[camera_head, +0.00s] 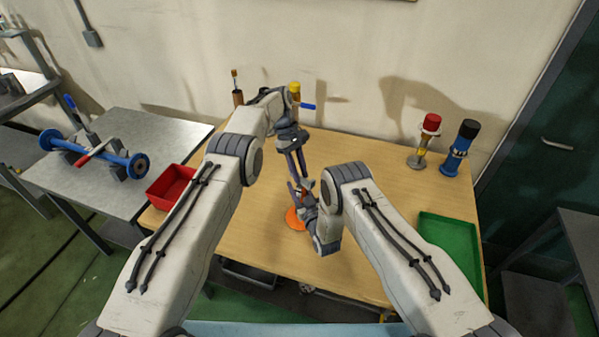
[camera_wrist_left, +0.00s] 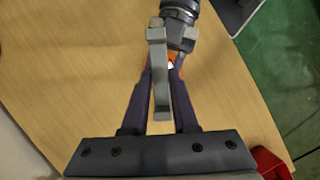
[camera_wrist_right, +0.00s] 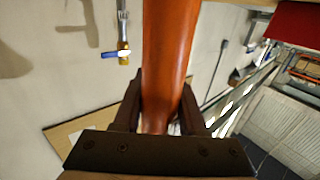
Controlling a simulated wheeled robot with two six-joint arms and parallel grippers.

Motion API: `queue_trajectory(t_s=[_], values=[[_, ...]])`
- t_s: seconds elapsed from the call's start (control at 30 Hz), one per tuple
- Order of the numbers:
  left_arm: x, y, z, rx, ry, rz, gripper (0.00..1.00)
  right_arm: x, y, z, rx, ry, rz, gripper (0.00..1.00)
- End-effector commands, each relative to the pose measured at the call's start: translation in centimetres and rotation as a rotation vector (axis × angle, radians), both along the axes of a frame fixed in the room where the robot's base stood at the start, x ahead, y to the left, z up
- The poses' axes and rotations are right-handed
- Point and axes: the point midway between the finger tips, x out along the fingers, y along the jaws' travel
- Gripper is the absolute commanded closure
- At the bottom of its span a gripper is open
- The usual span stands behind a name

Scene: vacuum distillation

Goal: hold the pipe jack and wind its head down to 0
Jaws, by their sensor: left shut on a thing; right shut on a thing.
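The pipe jack stands on the table with its round orange base (camera_head: 294,219) in view. Its orange column (camera_wrist_right: 168,50) shows large in the right wrist view, between the fingers of my right gripper (camera_wrist_right: 160,105), which is shut on it. My left gripper (camera_head: 300,180) points down from above, close to the right gripper. In the left wrist view its fingers (camera_wrist_left: 166,75) are shut about a grey bar (camera_wrist_left: 159,70), seemingly part of the jack's head. Orange shows beyond the fingertips. The jack's head and any scale are mostly hidden by the grippers.
A red tray (camera_head: 170,187) is at the table's left and a green tray (camera_head: 450,243) at its right. Red-capped (camera_head: 428,135) and black-capped (camera_head: 460,145) posts stand back right. A yellow-topped valve piece (camera_head: 295,90) is behind my left arm. The table's middle right is clear.

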Motion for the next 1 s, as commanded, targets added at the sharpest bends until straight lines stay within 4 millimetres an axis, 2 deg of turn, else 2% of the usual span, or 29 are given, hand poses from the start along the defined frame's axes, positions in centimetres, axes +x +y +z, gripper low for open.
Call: queue_trajectory(t_s=[0.03, 0.4, 0.43, 0.5, 0.83, 1.0], values=[[0.1, -0.1, 0.5, -0.004, -0.002, -0.006, 1.00, -0.1, -0.2, -0.4, -0.004, 0.013, -0.003, 1.00], [0.1, -0.1, 0.6, -0.005, -0.003, -0.008, 1.00, -0.2, -0.2, -0.5, -0.005, 0.017, -0.003, 1.00], [0.1, -0.1, 0.6, -0.005, -0.003, -0.008, 0.65, -0.2, -0.2, -0.5, -0.005, 0.017, -0.003, 1.00], [0.0, -0.1, 0.5, -0.005, -0.001, -0.008, 0.43, -0.2, -0.2, -0.5, -0.005, 0.015, -0.003, 1.00], [0.0, -0.1, 0.4, -0.002, 0.000, -0.007, 0.43, -0.2, -0.1, -0.5, -0.004, 0.013, -0.002, 1.00], [0.0, -0.1, 2.3, -0.002, -0.002, -0.007, 0.43, -0.2, -0.1, -0.4, -0.005, 0.012, -0.001, 1.00]])
